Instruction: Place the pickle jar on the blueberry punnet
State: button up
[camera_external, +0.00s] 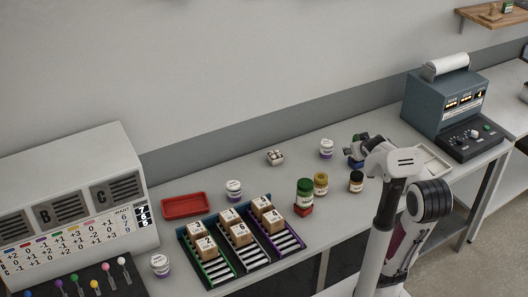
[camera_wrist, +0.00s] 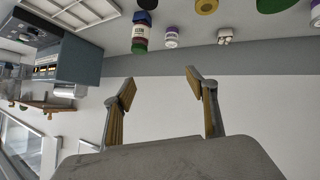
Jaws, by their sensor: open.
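At the top right of the wrist view, a green round shape (camera_wrist: 275,4) is cut off by the frame edge. A dark blue thing (camera_external: 354,164), possibly the blueberry punnet, lies near my wrist, partly hidden; a blue thing also shows at the top of the wrist view (camera_wrist: 146,4), with green, red-white and dark parts stacked against it. My gripper (camera_wrist: 159,82) is open and empty, its fingers apart against the wall.
A yellow-lidded jar (camera_external: 321,183), a dark-lidded jar (camera_external: 356,182) and a purple-lidded tub (camera_external: 326,148) stand close by. A small white carton (camera_external: 275,158) is farther back. A red tray (camera_external: 186,206) and parcel racks (camera_external: 237,252) lie left. A teal machine (camera_external: 446,101) stands right.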

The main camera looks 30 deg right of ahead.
jog(key=s+a+f+n+g+y, duration=0.1)
jog(key=s+a+f, duration=0.3)
jog(key=s+a, duration=0.5)
jog(key=s+a+f+n+g+y, duration=0.1)
jog(key=s+a+f+g+y, duration=0.2)
jog(key=s+a, duration=0.6)
jog(key=shift+s+f+y, duration=0.15)
jog(key=shift+f+y, duration=0.2)
jog(key=shift+y, duration=0.15)
